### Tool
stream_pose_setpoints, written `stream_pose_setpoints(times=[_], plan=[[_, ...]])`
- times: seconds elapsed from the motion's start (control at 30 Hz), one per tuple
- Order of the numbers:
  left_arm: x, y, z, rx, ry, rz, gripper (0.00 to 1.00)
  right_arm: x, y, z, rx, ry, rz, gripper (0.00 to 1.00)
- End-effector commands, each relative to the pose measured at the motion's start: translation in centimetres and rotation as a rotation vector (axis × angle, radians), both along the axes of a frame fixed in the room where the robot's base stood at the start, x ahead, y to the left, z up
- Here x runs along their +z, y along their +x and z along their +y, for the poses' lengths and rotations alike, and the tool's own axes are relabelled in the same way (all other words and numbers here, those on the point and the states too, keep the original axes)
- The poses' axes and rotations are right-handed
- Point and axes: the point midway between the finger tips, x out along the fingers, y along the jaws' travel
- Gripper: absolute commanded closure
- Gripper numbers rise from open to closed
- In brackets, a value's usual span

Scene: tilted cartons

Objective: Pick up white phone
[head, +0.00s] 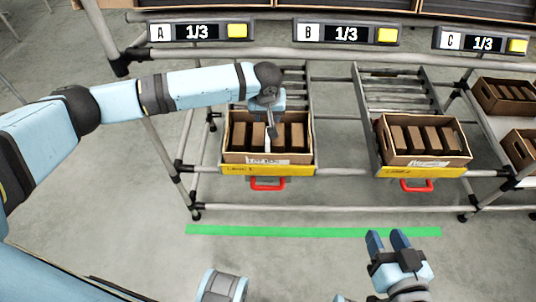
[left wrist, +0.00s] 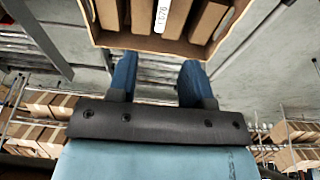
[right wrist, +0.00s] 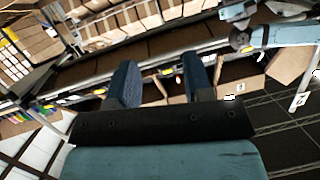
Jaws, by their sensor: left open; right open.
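A narrow white item, which looks like the white phone (head: 267,143), stands among brown boxes in the left carton (head: 268,159), below display A. Its white edge with dark print also shows in the left wrist view (left wrist: 162,16). My left gripper (head: 271,128) is over that carton, close to the white item and partly covering it. In the left wrist view my left gripper (left wrist: 156,70) is open with nothing between its fingers, and the carton lies beyond the fingertips. My right gripper (head: 388,238) is open and empty, low in front of the rack, also seen in the right wrist view (right wrist: 158,75).
A second carton (head: 425,158) with several brown boxes sits tilted below display B (head: 346,33). More cartons (head: 503,97) stand at the right below display C. Rack rails and posts surround the cartons. A green floor line (head: 310,231) runs before the rack; the floor there is clear.

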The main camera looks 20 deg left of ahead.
Motion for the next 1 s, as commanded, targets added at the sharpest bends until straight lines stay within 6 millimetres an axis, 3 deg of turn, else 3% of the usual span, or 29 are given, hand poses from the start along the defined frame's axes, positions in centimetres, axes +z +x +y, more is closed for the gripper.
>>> stream_pose_setpoints(times=[0.17,0.4,0.67,0.9,1.0], plan=[[-1.8,0.8,0.8,0.024,0.016,0.005,0.54,0.7,0.3,0.5,0.010,0.030,-0.050,0.54],[-6.4,2.0,1.0,0.022,0.015,0.002,0.54,3.4,0.8,1.7,0.034,0.107,-0.177,0.54],[-8.4,2.5,1.1,0.020,0.015,0.001,0.54,5.1,0.8,2.2,0.047,0.151,-0.243,0.54],[-11.9,2.9,0.7,0.020,0.015,0.000,0.54,7.9,0.4,3.2,0.082,0.246,-0.384,0.54],[-13.0,3.1,0.8,0.020,0.013,0.002,0.54,7.4,0.5,3.3,0.088,0.243,-0.366,0.54]])
